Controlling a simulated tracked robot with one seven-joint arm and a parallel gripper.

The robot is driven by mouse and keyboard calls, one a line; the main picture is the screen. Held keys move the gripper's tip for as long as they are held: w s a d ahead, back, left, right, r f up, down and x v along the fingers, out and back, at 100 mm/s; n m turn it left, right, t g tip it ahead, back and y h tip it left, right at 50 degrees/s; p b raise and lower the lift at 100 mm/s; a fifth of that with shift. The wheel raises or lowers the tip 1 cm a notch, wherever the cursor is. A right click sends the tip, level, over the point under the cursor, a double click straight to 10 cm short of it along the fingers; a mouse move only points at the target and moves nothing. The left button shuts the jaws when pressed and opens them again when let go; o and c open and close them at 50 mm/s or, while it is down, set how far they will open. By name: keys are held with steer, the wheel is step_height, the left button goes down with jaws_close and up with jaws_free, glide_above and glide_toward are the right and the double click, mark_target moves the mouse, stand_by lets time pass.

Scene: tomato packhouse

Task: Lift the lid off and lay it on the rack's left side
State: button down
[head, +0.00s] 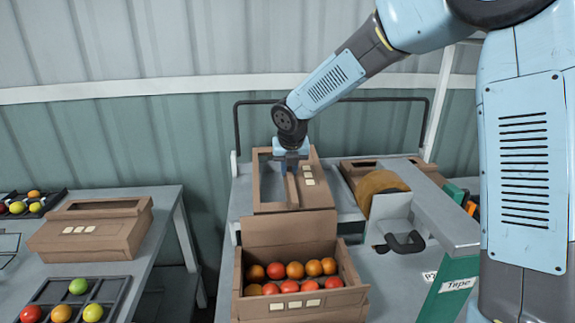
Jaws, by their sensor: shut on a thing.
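The lid (316,198) is a brown cardboard piece with a window and pale labels. It is at the left part of the grey rack (240,203), behind the open box. My gripper (291,172) points down at the middle of the lid and is shut on it; the fingertips are partly hidden. I cannot tell whether the lid touches the rack or hangs just above it. The open cardboard box (237,284) stands in front, full of red and orange tomatoes (295,270). A plain brown panel (290,229) stands upright at the box's back.
Another brown lid or box (350,170) lies on the rack's right side. A tape dispenser with a brown roll (380,184) stands in front of it. A black rail (236,125) rises behind the rack. A left table (60,265) holds a closed box (95,232) and tomato trays.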

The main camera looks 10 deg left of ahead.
steer(key=shift+s+d+f, duration=0.1)
steer(key=shift+s+f, duration=0.05)
steer(key=shift+f, duration=0.3)
steer(key=shift+s+d+f, duration=0.1)
steer(key=shift+s+f, duration=0.05)
steer(key=shift+f, duration=0.25)
steer(key=c, duration=1.3)
jaws_free()
steer(key=shift+o, duration=0.2)
steer(key=shift+w+r, duration=0.2)
steer(key=shift+r, duration=0.45)
steer(key=shift+w+r, duration=0.15)
steer(key=shift+r, duration=0.45)
steer(key=shift+a+r, duration=0.15)
steer(key=shift+r, duration=1.7)
